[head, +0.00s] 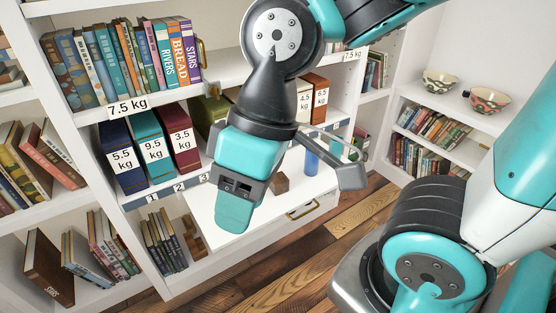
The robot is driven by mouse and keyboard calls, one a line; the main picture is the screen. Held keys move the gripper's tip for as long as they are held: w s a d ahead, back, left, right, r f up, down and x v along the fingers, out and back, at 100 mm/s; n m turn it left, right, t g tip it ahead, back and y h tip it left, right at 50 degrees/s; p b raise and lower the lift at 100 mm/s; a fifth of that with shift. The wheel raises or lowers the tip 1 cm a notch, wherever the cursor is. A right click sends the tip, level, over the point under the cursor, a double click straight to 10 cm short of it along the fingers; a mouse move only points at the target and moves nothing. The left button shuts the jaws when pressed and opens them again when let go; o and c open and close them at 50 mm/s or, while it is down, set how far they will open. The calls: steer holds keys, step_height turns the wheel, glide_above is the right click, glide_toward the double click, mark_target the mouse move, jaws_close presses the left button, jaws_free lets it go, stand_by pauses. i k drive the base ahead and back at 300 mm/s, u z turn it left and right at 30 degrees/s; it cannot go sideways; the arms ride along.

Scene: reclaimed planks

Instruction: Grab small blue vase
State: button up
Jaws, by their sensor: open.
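A small blue upright cylinder (311,157), which looks like the blue vase, stands near the back of a white surface that seems to be a pulled-out drawer (250,232). My gripper (293,198) hangs in front of the shelves with its two fingers spread wide and nothing between them. In the head view one finger is left of the blue thing and the other is right of it. I cannot tell how far the gripper is above or in front of it.
A small brown block (279,184) lies left of the blue thing. Labelled binders (181,141) and rows of books (118,62) fill the shelves behind and left. A brass handle (302,210) sticks out in front. Two patterned bowls (489,100) stand on the right shelf. The wooden floor is clear.

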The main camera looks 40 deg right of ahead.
mark_target(311, 162)
steer(key=z, duration=0.15)
steer(key=i, duration=0.85)
steer(key=z, duration=0.7)
